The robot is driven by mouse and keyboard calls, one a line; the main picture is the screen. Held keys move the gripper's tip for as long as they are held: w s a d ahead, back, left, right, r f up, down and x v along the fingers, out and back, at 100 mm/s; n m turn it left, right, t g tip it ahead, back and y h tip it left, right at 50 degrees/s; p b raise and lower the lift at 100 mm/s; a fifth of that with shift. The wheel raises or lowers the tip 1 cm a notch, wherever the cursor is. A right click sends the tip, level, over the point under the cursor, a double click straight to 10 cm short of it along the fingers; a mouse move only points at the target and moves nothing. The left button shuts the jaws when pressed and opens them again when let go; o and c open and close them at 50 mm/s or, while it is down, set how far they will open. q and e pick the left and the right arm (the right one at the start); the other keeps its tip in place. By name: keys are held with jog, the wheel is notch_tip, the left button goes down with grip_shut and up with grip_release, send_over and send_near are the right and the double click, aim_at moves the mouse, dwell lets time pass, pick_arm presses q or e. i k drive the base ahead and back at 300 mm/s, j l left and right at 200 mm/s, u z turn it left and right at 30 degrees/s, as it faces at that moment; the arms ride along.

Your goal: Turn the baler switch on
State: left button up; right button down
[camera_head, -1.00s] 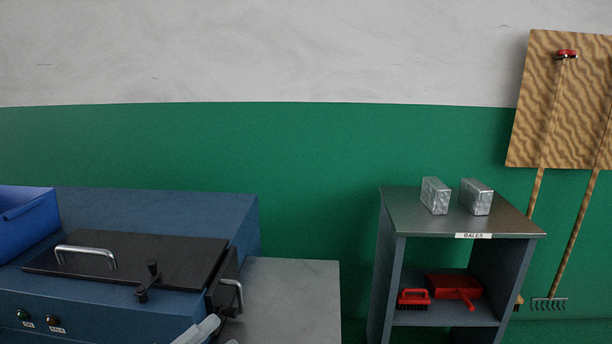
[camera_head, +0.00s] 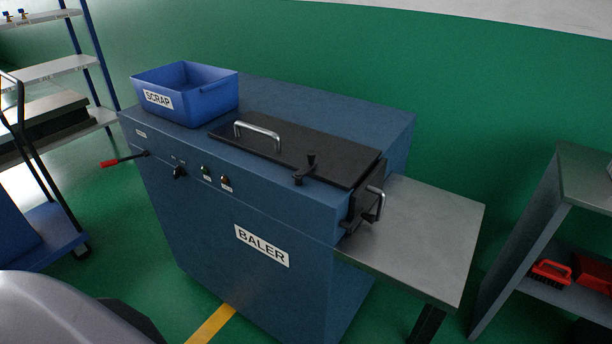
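The baler (camera_head: 210,215) is a blue machine with a BALER label on its front, standing in the middle of the view. A black rotary switch (camera_head: 180,172) sits at the upper left of its front face, with small marks above it; which way it points is too small to tell. Right of it are a greenish round lamp or button (camera_head: 206,170) and an amber-brown one (camera_head: 225,180), each over a small label. The black lid (camera_head: 330,158) on top is closed down, with a metal handle and a black latch. Neither of my grippers is in view.
A blue SCRAP bin (camera_head: 210,100) stands on the baler's top left. A red-tipped lever (camera_head: 122,159) sticks out left. A grey side table (camera_head: 430,225) adjoins the right. A shelf unit (camera_head: 520,240) stands farther right, a cart (camera_head: 45,235) at left. Green floor shows between cart and baler.

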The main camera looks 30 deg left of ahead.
aim_at(178, 171)
jog(key=u, duration=1.75)
jog(key=i+j+z, duration=0.1)
jog(key=i+z, duration=0.25)
jog(key=i+j+z, duration=0.2)
jog(key=z, duration=0.2)
jog(key=i+j+z, duration=0.35)
jog(key=k+l, duration=0.1)
